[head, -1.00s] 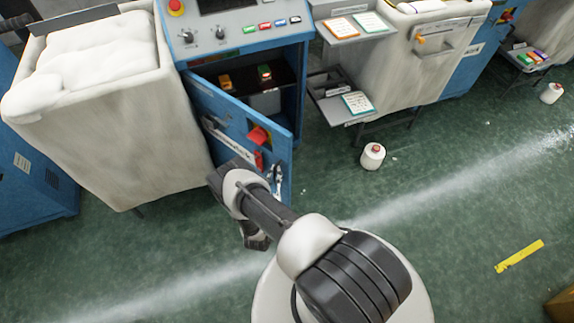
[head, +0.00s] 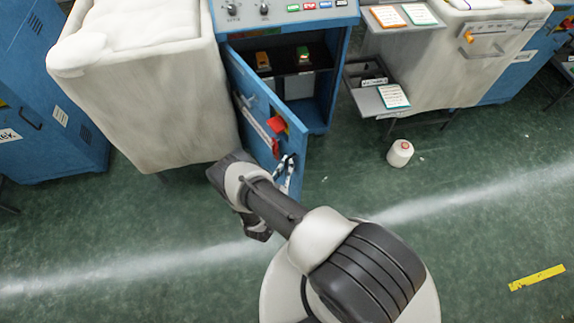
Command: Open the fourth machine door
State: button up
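A blue machine door (head: 262,120) stands partly open in the head view, hinged at its left and swung out towards me. It has a red handle (head: 277,124) and a small red part below it. Behind it is the open inside of the blue machine (head: 318,95), with a shelf holding small orange and green items. My arm reaches up from the bottom to just below the door's lower edge. The dark part at its end, likely my gripper (head: 258,232), is partly hidden under the arm. Its fingers cannot be made out, nor any contact with the door. No number shows on the door.
Yellow tape (head: 537,277) lies at lower right.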

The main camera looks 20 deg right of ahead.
jog(key=o, duration=0.4)
jog(key=shift+o, duration=0.2)
jog(key=v, duration=1.2)
